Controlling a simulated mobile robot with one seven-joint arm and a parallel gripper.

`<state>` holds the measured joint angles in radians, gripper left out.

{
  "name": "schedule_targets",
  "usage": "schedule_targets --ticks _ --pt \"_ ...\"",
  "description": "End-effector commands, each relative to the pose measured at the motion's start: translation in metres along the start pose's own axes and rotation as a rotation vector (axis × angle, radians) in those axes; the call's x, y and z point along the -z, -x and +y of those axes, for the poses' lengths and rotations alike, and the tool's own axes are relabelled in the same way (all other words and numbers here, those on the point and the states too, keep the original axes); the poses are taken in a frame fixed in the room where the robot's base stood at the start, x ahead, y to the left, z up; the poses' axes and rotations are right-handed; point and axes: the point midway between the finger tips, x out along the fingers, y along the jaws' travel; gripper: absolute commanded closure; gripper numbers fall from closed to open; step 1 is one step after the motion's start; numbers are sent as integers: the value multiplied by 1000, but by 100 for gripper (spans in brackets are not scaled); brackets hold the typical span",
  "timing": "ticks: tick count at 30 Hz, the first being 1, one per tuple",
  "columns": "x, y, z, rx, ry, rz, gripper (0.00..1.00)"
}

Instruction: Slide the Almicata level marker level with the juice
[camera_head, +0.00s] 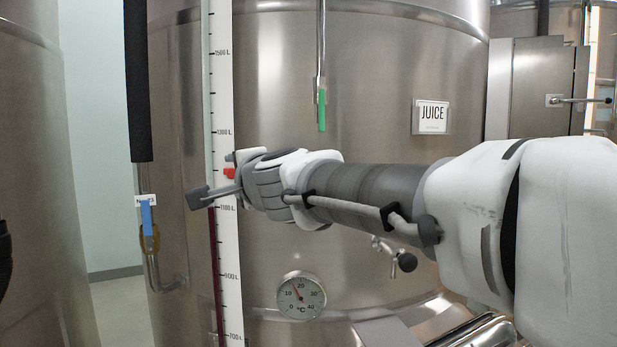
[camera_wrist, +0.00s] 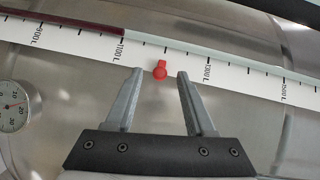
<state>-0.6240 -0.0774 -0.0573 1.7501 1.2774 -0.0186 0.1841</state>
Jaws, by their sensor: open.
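The red level marker (camera_wrist: 160,70) sits on the white litre scale (camera_wrist: 83,45) between the 1100 L and 1300 L labels. It also shows in the head view (camera_head: 229,173), partly hidden by my gripper. The dark red juice column (camera_wrist: 75,22) in the sight tube ends close to the 1100 L label, below the marker. The column shows in the head view (camera_head: 214,250) too. My gripper (camera_wrist: 160,73) is open, with a fingertip on either side of the marker and gaps between; contact cannot be seen. In the head view my gripper (camera_head: 200,197) is in front of the scale.
The steel vat (camera_head: 370,90) carries a JUICE sign (camera_head: 432,116), a thermometer (camera_head: 301,295) and a small valve (camera_head: 403,261). A green-handled fitting (camera_head: 321,110) hangs right of the scale. A blue-tagged fitting (camera_head: 147,218) stands at left. Another vat (camera_head: 40,200) is at far left.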

Motion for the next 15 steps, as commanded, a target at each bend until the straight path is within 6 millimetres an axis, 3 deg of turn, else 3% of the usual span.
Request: schedule_targets --ticks 11,12,15 --pt "0 -6 0 0 1 -1 45" --pt "0 -6 0 0 1 -1 47" --pt "0 -6 0 0 0 -1 65"
